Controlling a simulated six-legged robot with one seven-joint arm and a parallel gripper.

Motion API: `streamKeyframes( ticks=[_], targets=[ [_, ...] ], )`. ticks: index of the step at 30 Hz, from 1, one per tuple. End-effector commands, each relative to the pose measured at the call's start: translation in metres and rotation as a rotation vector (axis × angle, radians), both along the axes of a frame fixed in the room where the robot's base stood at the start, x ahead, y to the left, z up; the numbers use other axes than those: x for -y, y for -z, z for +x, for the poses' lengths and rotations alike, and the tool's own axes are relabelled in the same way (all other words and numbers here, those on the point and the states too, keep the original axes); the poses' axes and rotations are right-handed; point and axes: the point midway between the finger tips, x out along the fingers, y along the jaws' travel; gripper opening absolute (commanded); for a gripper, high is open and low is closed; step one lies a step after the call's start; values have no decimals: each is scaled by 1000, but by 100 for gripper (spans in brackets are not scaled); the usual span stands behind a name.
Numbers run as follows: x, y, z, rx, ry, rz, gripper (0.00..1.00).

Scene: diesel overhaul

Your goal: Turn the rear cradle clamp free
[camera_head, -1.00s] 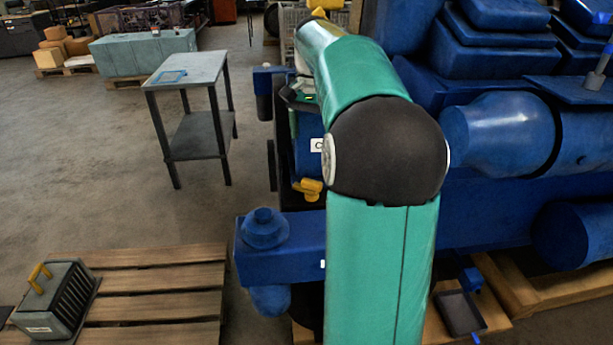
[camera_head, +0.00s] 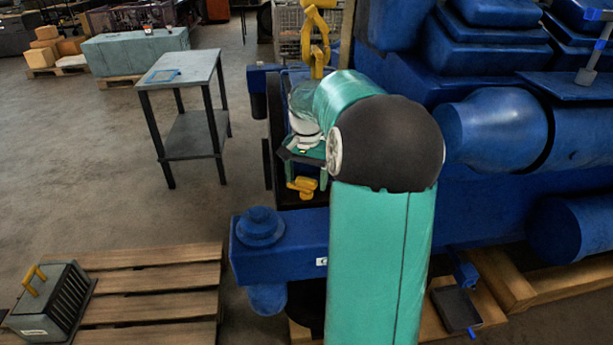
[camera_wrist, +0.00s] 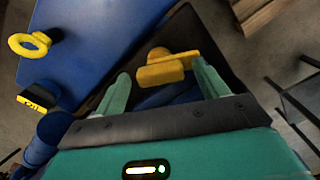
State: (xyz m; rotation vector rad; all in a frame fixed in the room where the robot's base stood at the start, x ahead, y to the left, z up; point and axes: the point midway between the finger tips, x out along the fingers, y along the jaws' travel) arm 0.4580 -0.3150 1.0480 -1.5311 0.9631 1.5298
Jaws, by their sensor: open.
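A yellow clamp handle (camera_head: 303,187) sticks out low at the left end of the blue engine. In the wrist view the yellow handle (camera_wrist: 166,70) lies between and just beyond my fingertips, its bar pointing right close to the right finger. Whether it touches that finger I cannot tell. My gripper (camera_head: 303,172) is open, with its green fingers pointing down just above the handle. The fingers also show in the wrist view (camera_wrist: 160,78), spread apart and holding nothing. The clamp's lower part is hidden in shadow.
In the wrist view a yellow ring (camera_wrist: 30,42) and a labelled yellow part (camera_wrist: 40,97) stand to the left. Yellow hardware (camera_head: 316,35) stands above my arm. A grey table (camera_head: 185,72) and a wooden pallet (camera_head: 150,280) lie left. Floor between them is clear.

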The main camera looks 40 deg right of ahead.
Motion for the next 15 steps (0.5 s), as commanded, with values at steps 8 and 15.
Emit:
streamKeyframes(
  ticks=[8,15],
  targets=[
    [0,0,0,0,0,0,55],
    [0,0,0,-1,-1,0,28]
  ],
)
